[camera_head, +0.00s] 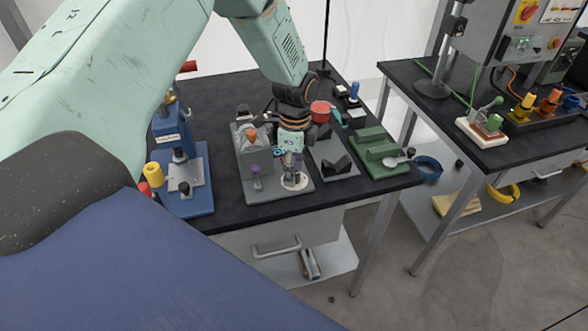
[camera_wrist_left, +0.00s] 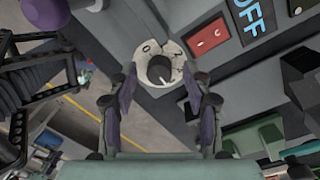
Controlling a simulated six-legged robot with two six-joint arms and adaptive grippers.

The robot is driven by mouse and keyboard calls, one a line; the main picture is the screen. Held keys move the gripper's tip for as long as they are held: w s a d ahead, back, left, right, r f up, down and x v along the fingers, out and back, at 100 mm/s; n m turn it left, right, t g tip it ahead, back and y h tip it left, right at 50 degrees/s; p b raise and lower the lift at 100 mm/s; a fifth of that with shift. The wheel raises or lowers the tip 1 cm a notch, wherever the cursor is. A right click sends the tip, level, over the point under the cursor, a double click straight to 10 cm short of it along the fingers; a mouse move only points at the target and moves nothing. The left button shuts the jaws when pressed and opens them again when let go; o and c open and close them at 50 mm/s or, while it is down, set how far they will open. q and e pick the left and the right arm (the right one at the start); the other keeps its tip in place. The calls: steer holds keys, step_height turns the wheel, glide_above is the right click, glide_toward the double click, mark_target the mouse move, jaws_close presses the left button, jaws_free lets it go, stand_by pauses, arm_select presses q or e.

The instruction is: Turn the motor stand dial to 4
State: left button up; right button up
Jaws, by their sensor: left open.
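The motor stand (camera_head: 262,187) is a grey block on the black table, with a white round dial (camera_head: 295,181) at its front right. In the left wrist view the dial (camera_wrist_left: 160,66) is a white ring with numbers around a dark grey round knob with a pale pointer mark. A 0 and what looks like a 2 can be read; other marks are hidden or too small. My left gripper (camera_head: 292,166) is open just above the dial. In the left wrist view its fingers (camera_wrist_left: 160,84) stand on either side of the knob, apparently without gripping it. My right gripper is out of view.
A purple-topped knob (camera_head: 256,175) stands left of the dial. A red switch (camera_wrist_left: 208,38) and a blue OFF label (camera_wrist_left: 256,18) lie right of it. A blue press (camera_head: 186,180) stands left, a green fixture (camera_head: 375,150) right. The table's front edge is close.

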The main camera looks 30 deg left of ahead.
arm_select(q)
step_height(320, 180, up, 12)
steer(key=shift+w+f, duration=0.2)
steer(key=shift+a+f, duration=0.1)
stand_by(0.6)
